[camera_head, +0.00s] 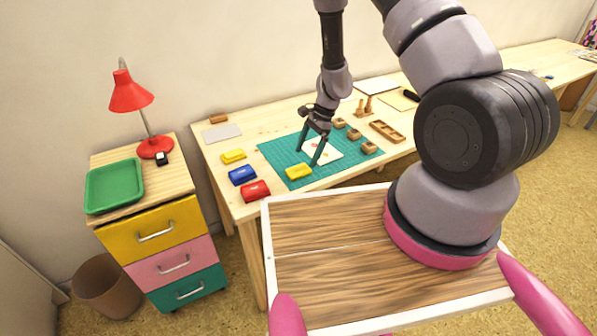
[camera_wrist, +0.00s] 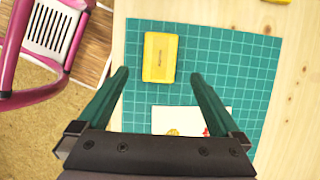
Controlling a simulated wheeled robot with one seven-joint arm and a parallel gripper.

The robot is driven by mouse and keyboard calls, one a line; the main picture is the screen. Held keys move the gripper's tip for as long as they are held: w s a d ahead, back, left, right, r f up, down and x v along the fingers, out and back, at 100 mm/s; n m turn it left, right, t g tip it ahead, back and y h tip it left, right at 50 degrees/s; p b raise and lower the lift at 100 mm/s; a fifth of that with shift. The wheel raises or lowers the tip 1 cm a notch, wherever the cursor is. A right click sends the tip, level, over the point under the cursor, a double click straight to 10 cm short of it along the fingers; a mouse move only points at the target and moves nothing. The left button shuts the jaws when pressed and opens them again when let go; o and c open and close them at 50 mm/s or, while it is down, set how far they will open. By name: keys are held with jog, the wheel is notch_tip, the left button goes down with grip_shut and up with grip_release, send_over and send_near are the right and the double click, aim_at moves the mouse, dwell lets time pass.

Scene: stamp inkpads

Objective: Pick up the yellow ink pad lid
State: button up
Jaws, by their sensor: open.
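A yellow ink pad piece (camera_head: 299,171) lies on the near left corner of the green mat (camera_head: 272,150). Another yellow ink pad piece (camera_head: 233,157) lies on bare wood left of the mat. I cannot tell for sure which is lid and which is base. My gripper (camera_head: 308,158) is open and empty, pointing down over the mat and apart from the block. Its fingers also show in the wrist view (camera_wrist: 160,73).
A blue ink pad (camera_head: 242,175) and a red ink pad (camera_head: 255,190) lie along the table's left side. White paper (camera_head: 325,148) with coloured marks lies on the mat. Wooden stamps (camera_head: 369,147) and a wooden tray (camera_head: 387,131) stand to the right.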

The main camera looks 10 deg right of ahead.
aim_at(299, 170)
jog(key=x, duration=0.5)
jog(key=shift+s+a, duration=0.1)
jog(key=shift+a, duration=0.15)
jog(key=shift+r, duration=0.1)
jog(key=c, duration=1.4)
jog(key=shift+r, duration=0.1)
